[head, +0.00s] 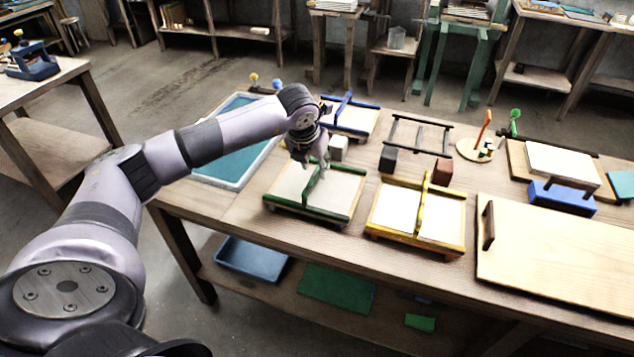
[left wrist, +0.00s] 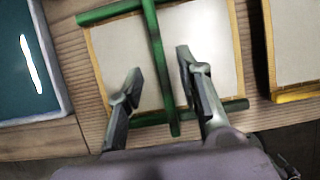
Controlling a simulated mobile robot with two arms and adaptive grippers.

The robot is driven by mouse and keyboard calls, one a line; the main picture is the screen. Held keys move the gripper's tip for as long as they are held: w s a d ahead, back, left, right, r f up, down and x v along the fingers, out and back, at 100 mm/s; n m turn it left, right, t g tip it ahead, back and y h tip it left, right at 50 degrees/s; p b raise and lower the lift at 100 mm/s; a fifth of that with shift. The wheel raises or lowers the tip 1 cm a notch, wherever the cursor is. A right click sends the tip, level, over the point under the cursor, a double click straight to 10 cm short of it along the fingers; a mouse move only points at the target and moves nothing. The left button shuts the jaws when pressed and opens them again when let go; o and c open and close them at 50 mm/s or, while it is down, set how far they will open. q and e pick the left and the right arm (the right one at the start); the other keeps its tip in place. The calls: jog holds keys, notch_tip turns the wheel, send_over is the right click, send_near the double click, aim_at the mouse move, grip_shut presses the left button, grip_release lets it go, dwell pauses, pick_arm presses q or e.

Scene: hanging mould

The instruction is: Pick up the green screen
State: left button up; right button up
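The green screen (head: 338,193), a pale panel with green bars and a green handle bar across its middle, lies flat on the wooden table. It also shows in the left wrist view (left wrist: 210,28). My left gripper (head: 312,163) is above the screen's far half, near the handle bar. In the left wrist view my gripper (left wrist: 160,68) is open, with one finger on each side of the green bar. Neither finger visibly grips it. The exact height above the bar is hard to tell. My right gripper is not in view.
A yellow screen (head: 449,216) lies just right of the green one, a blue screen (head: 357,118) behind. A blue-green vat with white rim (head: 203,181) stands left. A white block (head: 338,148) sits behind the green screen. A large board (head: 560,260) fills the front right.

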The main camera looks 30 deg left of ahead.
aim_at(316, 170)
pick_arm(q)
jog(key=p+x, duration=0.1)
jog(key=x, duration=0.4)
jog(key=shift+f, duration=0.15)
jog(key=shift+c, duration=0.2)
grip_shut()
